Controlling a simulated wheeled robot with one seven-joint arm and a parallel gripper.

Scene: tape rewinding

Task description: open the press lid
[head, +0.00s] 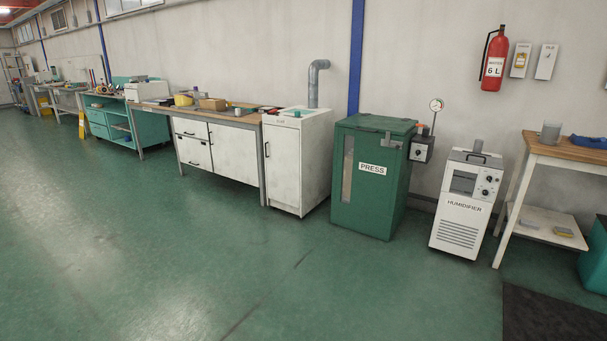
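The press (376,205) is a tall green box with a white PRESS label, standing against the back wall right of centre in the head view. Its flat green lid (372,124) lies shut on top, with a grey metal latch or handle (394,140) at the front right edge. A grey control box (422,149) with a knob and a gauge above it sits at the press's right side. My gripper is not in view.
A white cabinet (297,165) with a pipe stands left of the press, a white humidifier (462,215) to its right. A wood-topped table (570,150) and a dark mat (553,315) are farther right. The green floor (250,270) in front is clear.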

